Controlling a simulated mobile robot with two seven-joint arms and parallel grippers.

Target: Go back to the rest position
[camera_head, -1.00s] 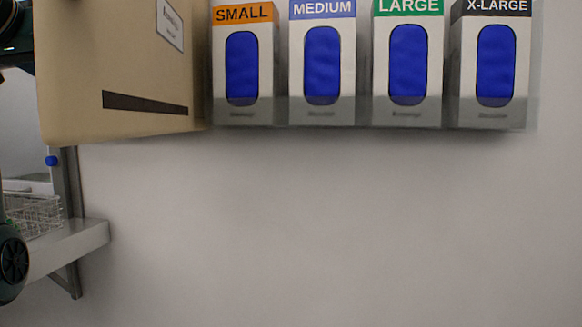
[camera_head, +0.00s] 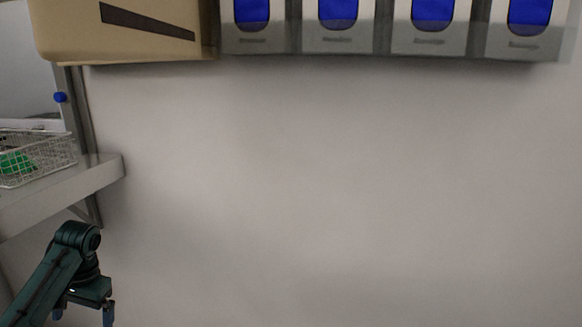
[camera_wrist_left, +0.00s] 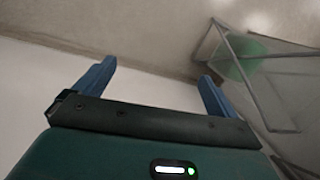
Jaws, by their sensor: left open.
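My left gripper (camera_head: 82,312) hangs at the bottom left of the head view, below the shelf, with its fingers pointing down. Its dark green arm comes in from the lower left corner. In the left wrist view the two blue fingers (camera_wrist_left: 158,75) stand wide apart with nothing between them. My right arm and gripper are not in view.
A white shelf (camera_head: 95,182) with a wire basket (camera_head: 50,152) holding something green juts out at the left. A beige dispenser (camera_head: 70,35) and several glove boxes (camera_head: 430,40) hang along the top. The wall (camera_head: 330,180) below them is bare.

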